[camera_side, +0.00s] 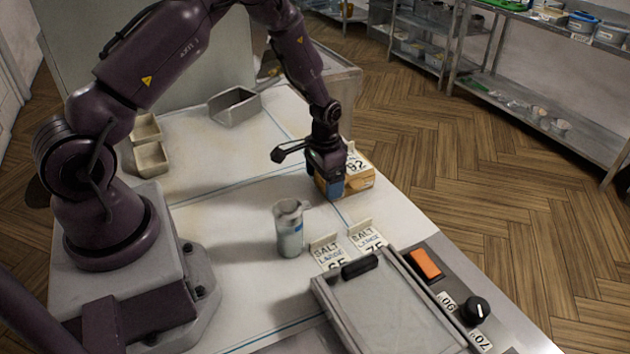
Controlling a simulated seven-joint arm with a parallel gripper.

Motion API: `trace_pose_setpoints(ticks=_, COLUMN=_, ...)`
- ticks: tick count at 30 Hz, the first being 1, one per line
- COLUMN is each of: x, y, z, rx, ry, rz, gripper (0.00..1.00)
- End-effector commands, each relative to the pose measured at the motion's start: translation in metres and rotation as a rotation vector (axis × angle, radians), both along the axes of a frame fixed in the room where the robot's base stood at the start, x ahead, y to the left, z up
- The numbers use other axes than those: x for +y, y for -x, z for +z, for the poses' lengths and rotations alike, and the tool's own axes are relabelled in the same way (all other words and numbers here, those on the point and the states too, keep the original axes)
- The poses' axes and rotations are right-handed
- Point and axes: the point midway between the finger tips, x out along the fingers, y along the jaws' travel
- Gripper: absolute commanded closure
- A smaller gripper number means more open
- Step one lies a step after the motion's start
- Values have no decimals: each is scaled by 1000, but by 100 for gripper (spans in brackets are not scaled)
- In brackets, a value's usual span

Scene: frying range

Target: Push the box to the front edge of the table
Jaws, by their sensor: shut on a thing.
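The box (361,179) is tan and yellow, with a white card numbered 92 at its top. It lies on the white table (240,205) near the table's right edge, beyond the pitcher. My gripper (332,188) points down at the box's left end and is shut on it. A blue patch shows at the fingertips; I cannot tell whether it belongs to the fingers or the box. The gripper hides the box's left end.
A grey pitcher (290,229) stands nearer, with two salt cards (367,237) beside it. A lidded fryer (385,308) with a control panel fills the front right. The table between the bins and pitcher is clear.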

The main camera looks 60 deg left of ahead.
Motion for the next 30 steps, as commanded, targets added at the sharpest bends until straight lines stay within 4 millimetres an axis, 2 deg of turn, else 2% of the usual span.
trace_pose_setpoints(ticks=11, x=0, y=-3, z=0, rx=0, ry=0, rz=0, gripper=43)
trace_pose_setpoints(ticks=12, x=0, y=-3, z=0, rx=0, ry=0, rz=0, gripper=11)
trace_pose_setpoints(ticks=14, x=0, y=-3, z=0, rx=0, ry=0, rz=0, gripper=0)
trace_pose_setpoints(ticks=23, x=0, y=-4, z=6, rx=-2, ry=0, rz=0, gripper=0)
trace_pose_setpoints(ticks=26, x=0, y=-4, z=19, rx=-4, ry=-1, rz=0, gripper=0)
trace_pose_setpoints(ticks=30, x=0, y=-4, z=48, rx=-6, ry=-2, rz=0, gripper=0)
